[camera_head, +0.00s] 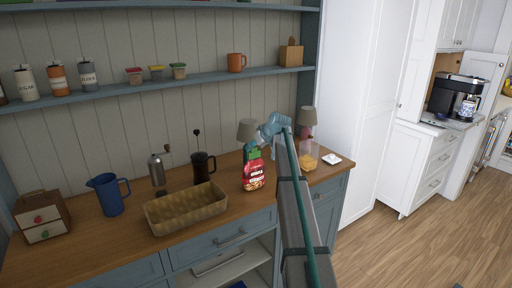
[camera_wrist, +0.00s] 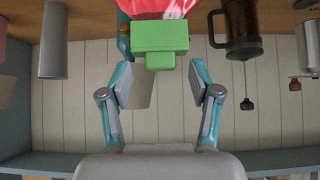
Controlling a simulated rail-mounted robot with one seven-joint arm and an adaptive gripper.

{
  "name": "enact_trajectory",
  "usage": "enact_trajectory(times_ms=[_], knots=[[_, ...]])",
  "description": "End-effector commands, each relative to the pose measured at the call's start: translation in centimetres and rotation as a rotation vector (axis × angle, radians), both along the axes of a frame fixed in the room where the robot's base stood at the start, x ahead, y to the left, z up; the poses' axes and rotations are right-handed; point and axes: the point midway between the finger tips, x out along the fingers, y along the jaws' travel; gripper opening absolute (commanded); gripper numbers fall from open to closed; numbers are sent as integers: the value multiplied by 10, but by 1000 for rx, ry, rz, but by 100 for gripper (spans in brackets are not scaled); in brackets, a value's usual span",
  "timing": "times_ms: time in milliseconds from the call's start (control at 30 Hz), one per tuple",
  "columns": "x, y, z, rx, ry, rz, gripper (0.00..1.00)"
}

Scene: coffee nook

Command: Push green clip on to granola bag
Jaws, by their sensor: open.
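The red granola bag (camera_head: 254,178) stands upright on the wooden counter. The green clip (camera_head: 254,154) is at the bag's top edge; how far it sits over the edge cannot be told. The wrist view is upside down, with the bag (camera_wrist: 157,8) cut off at the upper edge and the clip (camera_wrist: 160,45) just below it. My gripper (camera_wrist: 160,85) is open, its two fingers spread apart and empty. The clip lies in line with the gap, a little beyond the fingertips.
A wicker basket (camera_head: 186,210), a dark French press (camera_head: 203,168), a metal grinder (camera_head: 157,170) and a blue pitcher (camera_head: 107,195) stand left of the bag. A shelf (camera_head: 200,78) runs above.

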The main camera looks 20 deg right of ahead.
Motion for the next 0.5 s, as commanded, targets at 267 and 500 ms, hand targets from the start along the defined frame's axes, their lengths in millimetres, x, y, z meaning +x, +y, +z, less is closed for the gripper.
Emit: enact_trajectory(times_ms=[267, 500], knots=[[-16, -2, 15, -1, -1, -1, 62], [-48, -7, 47, -1, -2, -1, 62]])
